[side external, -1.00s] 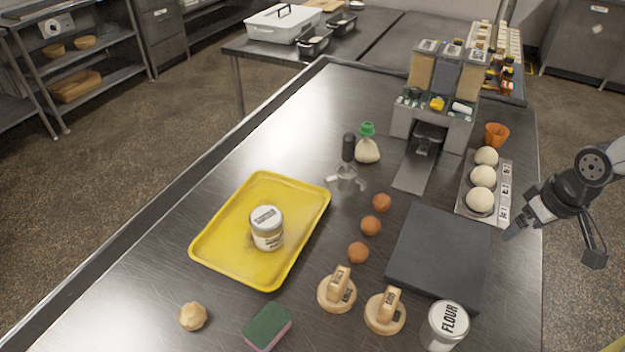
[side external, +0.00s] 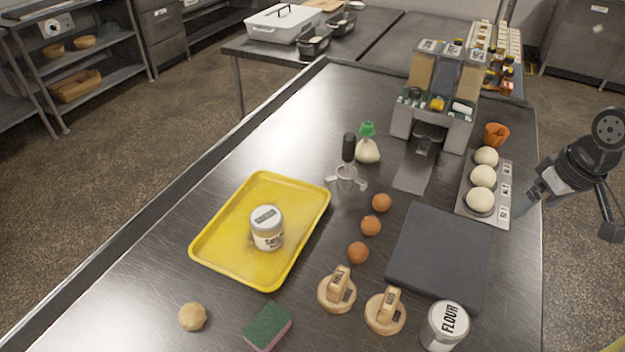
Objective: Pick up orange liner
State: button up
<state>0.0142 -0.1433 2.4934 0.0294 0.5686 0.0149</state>
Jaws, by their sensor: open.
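The orange liner (side external: 495,135) is a small fluted cup. It stands upright on the steel table at the right, beside the dispenser and behind the dough balls. My gripper (side external: 522,206) is at the table's right edge, next to the dough ball tray and nearer the camera than the liner. It is apart from the liner, open and empty. Its fingertips are small in this view and partly hard to make out.
The dispenser (side external: 432,110) stands left of the liner. A dark slab (side external: 440,252), a flour can (side external: 445,325) and a yellow tray (side external: 215,245) are nearer the camera.

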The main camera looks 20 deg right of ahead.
jog(key=w+d+m+t+y, duration=0.1)
jog(key=w+d+m+y, duration=0.2)
jog(key=w+d+m, duration=0.45)
jog(key=w+d+m+t+y, duration=0.2)
jog(key=w+d+m+y, duration=0.15)
jog(key=w+m, duration=0.65)
jog(key=w+d+m+t, duration=0.3)
jog(key=w+d+m, duration=0.15)
jog(key=d, duration=0.45)
jog(key=w+d+m+t, duration=0.3)
jog(key=d+m, duration=0.3)
jog(key=d, duration=0.2)
send_near(495, 136)
jog(key=w, duration=0.1)
jog(key=w+d, duration=0.1)
jog(key=w, duration=0.1)
jog(key=shift+w+d+f, duration=0.15)
jog(key=shift+w+f, duration=0.05)
jog(key=shift+f, duration=0.6)
jog(key=shift+x, duration=1.3)
jog(key=shift+w, duration=0.1)
